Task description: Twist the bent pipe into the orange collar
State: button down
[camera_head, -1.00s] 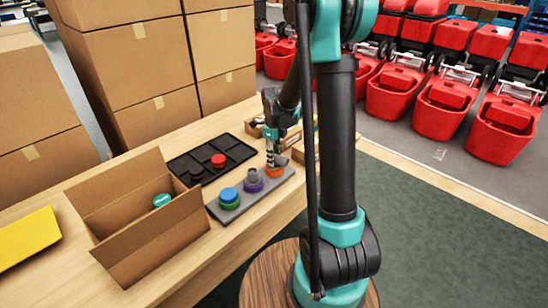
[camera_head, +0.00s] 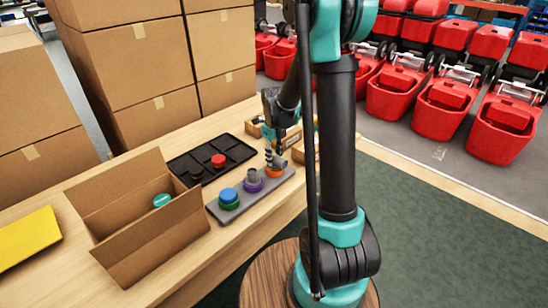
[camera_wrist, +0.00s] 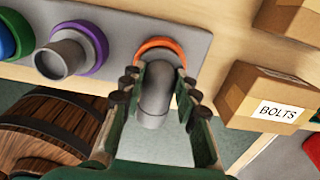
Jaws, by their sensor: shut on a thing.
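The grey bent pipe (camera_wrist: 154,108) is between the fingers of my gripper (camera_wrist: 157,88) in the wrist view. My gripper is shut on it. The pipe's far end meets the orange collar (camera_wrist: 160,44); how deep it sits inside cannot be told. In the head view my gripper (camera_head: 274,155) points down just above the orange collar (camera_head: 275,172), at the right end of the grey board (camera_head: 229,214). The fingers hide most of the pipe there.
On the board, a purple collar (camera_head: 253,186) holds a grey fitting, and a green collar (camera_head: 229,205) has a blue cap. A black tray (camera_head: 236,153), an open carton (camera_head: 150,245) and a box marked BOLTS (camera_wrist: 270,97) are near. A wooden barrel (camera_wrist: 50,125) shows below the bench edge.

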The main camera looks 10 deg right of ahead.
jog(key=shift+f, duration=0.45)
dwell(0.6)
jog(key=c, duration=1.1)
grip_release()
jog(key=shift+o, duration=0.6)
jog(key=o, duration=0.8)
jog(key=shift+r, duration=0.1)
jog(key=shift+r, duration=3.45)
